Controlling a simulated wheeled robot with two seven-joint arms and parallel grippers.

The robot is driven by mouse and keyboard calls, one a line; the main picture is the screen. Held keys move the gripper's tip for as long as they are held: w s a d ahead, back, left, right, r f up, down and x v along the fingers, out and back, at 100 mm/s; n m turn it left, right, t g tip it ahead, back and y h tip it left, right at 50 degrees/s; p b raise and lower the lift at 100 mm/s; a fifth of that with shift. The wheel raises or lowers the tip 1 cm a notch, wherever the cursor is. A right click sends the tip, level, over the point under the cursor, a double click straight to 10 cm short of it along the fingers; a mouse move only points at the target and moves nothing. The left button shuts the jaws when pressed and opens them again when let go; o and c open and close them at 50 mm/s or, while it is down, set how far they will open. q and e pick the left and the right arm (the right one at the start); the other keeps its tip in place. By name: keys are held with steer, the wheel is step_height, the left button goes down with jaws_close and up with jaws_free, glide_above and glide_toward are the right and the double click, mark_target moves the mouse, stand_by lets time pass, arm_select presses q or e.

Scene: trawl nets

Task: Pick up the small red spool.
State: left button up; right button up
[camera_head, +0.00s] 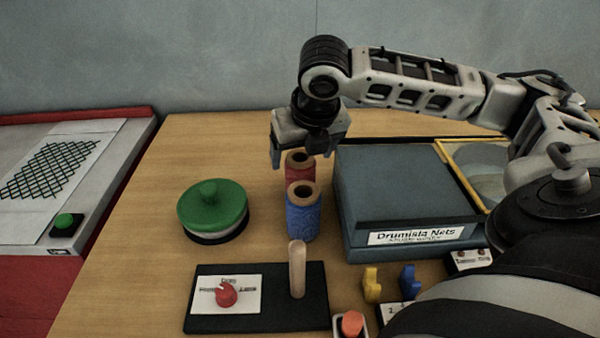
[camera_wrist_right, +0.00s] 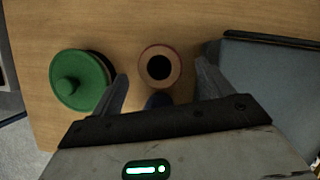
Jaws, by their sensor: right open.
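The small red spool (camera_head: 299,168) stands upright on the wooden table in the head view, just behind a blue spool (camera_head: 302,212) that hides its lower part. My right gripper (camera_head: 296,160) is above and around the top of the red spool, with its fingers apart. In the right wrist view the red spool (camera_wrist_right: 159,68) shows from above, its pale rim and dark hole between the two open fingers (camera_wrist_right: 160,90). The blue spool (camera_wrist_right: 158,101) is partly hidden by the gripper body there. My left gripper is not in view.
A green lidded round object (camera_head: 213,206) stands left of the spools. A blue-grey box (camera_head: 400,190) labelled "Drumisla Nets" is close on the right. A black board (camera_head: 262,315) with a wooden peg (camera_head: 297,270) and a red knob lies in front. Bare table shows behind the green object.

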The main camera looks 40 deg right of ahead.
steer(key=shift+b+x, duration=0.35)
steer(key=shift+x, duration=2.45)
steer(key=shift+r, duration=0.1)
steer(key=c, duration=1.1)
